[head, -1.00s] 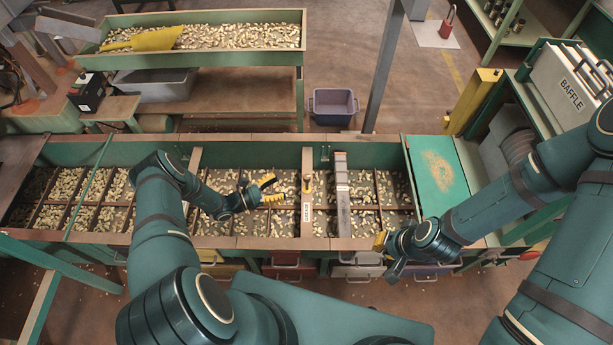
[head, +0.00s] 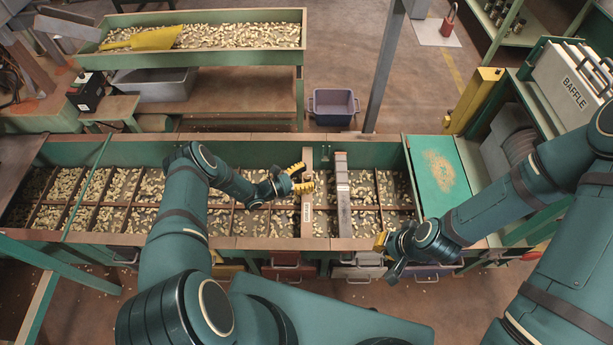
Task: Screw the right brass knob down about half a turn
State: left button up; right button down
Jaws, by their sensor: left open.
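The right brass knob (head: 308,177) is small and sits on the wooden crossbar (head: 306,221) that spans the hopper right of centre. My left gripper (head: 303,178) is open, with its yellow-padded fingers apart. It reaches in from the left, and its fingertips are at the knob's left side in the picture. I cannot tell whether they touch the knob. My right gripper (head: 384,256) hangs near the hopper's front edge, away from the knob. Its jaw opening is unclear from this angle. The left crossbar is mostly hidden behind my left arm.
The hopper (head: 250,148) is a long green trough with divided cells of nuts. A metal bar (head: 342,195) crosses it just right of the wooden crossbar. A green plate (head: 436,175) lies further right. Several drawers (head: 358,272) hang below the front edge.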

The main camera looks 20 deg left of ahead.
pick_arm(q)
grip_shut()
jog(key=shift+m+g+h, duration=0.8)
jog(key=shift+m+g, duration=0.1)
jog(key=shift+g, duration=0.3)
jog(key=shift+c, duration=0.3)
grip_release()
jog(key=shift+a, duration=0.1)
